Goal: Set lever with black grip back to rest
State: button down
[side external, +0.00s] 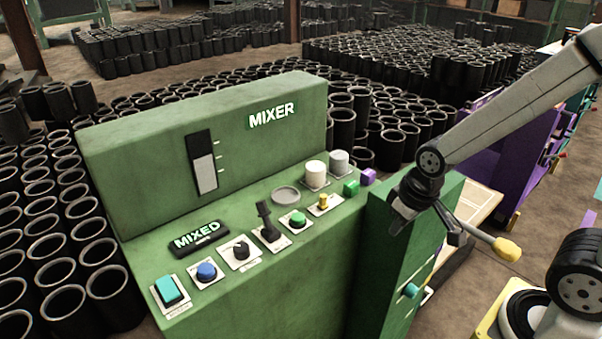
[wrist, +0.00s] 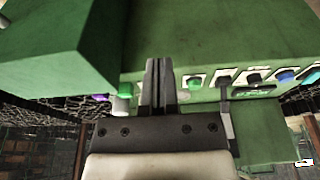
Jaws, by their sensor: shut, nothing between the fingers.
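The lever with the black grip (side external: 265,218) stands on a pale plate on the sloping green panel, between the black rotary knob and the green button. Its grip points up, leaning slightly toward the back of the panel. In the wrist view the lever (wrist: 225,88) shows to the right of my fingers, apart from them. My gripper (side external: 398,222) hangs at the panel's right, above the green side cabinet, well away from the lever. In the wrist view its fingers (wrist: 160,72) are together with nothing between them.
The MIXER console (side external: 240,120) carries a lit MIXED display (side external: 198,238), a teal switch (side external: 170,290), a blue button (side external: 206,271) and a rotary knob (side external: 240,250). A yellow-knobbed handle (side external: 505,248) juts out below my gripper. Black sleeves (side external: 65,300) crowd the floor around.

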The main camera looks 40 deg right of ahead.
jog(key=w+d+r+m+g+y, duration=0.1)
jog(key=w+r+m+g+y, duration=0.25)
jog(key=w+m+y, duration=0.9)
jog(key=w+d+n+t+y, duration=0.35)
jog(key=w+d+n, duration=0.3)
jog(key=w, duration=0.55)
jog(key=shift+m+y, duration=0.3)
jog(key=shift+y, duration=0.2)
jog(key=f, duration=0.4)
jog(key=d+f, duration=0.1)
jog(key=f, duration=0.1)
jog(key=shift+w+d+f, duration=0.1)
jog(key=shift+f, duration=0.3)
send_near(265, 214)
jog(key=w+a, duration=0.1)
jog(key=a, duration=0.1)
jog(key=w+a, duration=0.4)
jog(key=shift+w+a+f, duration=0.1)
jog(key=shift+a+f, duration=0.1)
jog(key=shift+a, duration=0.15)
